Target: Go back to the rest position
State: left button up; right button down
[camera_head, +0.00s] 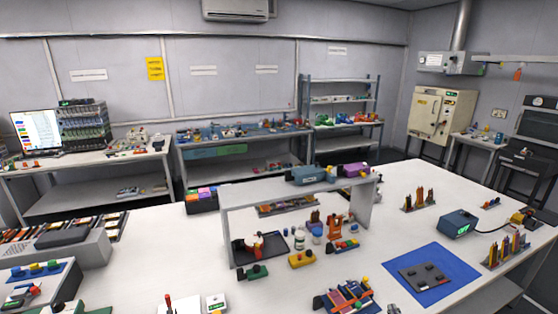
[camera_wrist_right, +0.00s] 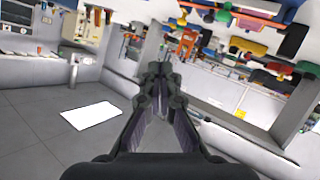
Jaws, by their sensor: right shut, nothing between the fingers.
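My right gripper (camera_wrist_right: 158,78) fills the middle of the right wrist view. Its two dark fingers come together at the tips, with nothing between them. It is in the air, with grey floor (camera_wrist_right: 50,150) showing to its left and the cluttered white workbench at the upper right in a turned view. I cannot make out either gripper clearly in the head view. My left gripper does not show.
In the head view, the white workbench (camera_head: 140,275) carries a white riser (camera_head: 229,222), a blue mat (camera_head: 455,290) with a dark plate (camera_head: 425,280), a teal meter box (camera_head: 458,223) and several small tools. Further benches and a shelf rack (camera_head: 342,80) stand behind.

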jog(key=s+a+r+g+y, duration=0.15)
jog(key=s+a+g, duration=0.4)
jog(key=s, duration=0.75)
jog(key=s+a+r+g+y, duration=0.1)
jog(key=s+a+r+g, duration=0.35)
jog(key=s, duration=0.95)
notch_tip(320, 180, down, 32)
jog(key=s+g+b, duration=0.1)
jog(key=s+b, duration=0.1)
jog(key=b, duration=0.2)
jog(key=s+d+f+g+b, duration=0.1)
jog(key=s+f+b, duration=0.2)
jog(key=s+f, duration=1.5)
jog(key=shift+d+f+m, duration=0.2)
jog(key=shift+f+m, duration=0.2)
jog(key=shift+f, duration=0.45)
